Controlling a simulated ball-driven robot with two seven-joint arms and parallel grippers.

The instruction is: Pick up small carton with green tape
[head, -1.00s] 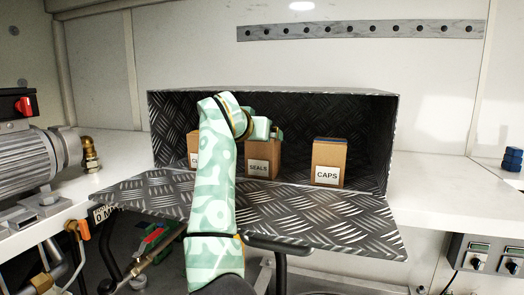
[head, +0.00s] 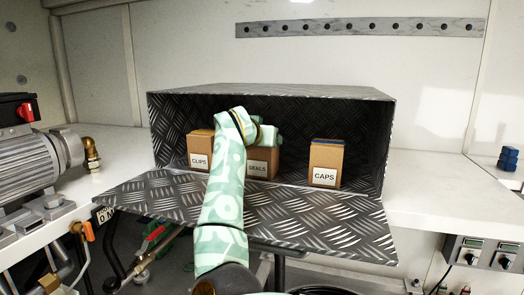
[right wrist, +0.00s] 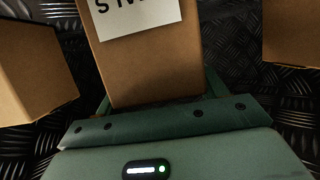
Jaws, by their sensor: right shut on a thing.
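Three small brown cartons stand side by side in the dark box. The SEALS carton (head: 262,160) is in the middle, with its top hidden by my right gripper (head: 267,138). In the right wrist view that carton (right wrist: 150,70) sits between the green fingers of the right gripper (right wrist: 158,95), which is shut on it. The CLIPS carton (head: 200,148) is to its left, partly behind my arm. The CAPS carton (head: 325,165) is to the right, with a blue strip on top. My left gripper is out of view.
The box (head: 270,95) is open at the front, with a roof and side walls of dark tread plate. A tread plate flap (head: 330,222) extends in front of it. A grey motor (head: 30,165) stands at the left.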

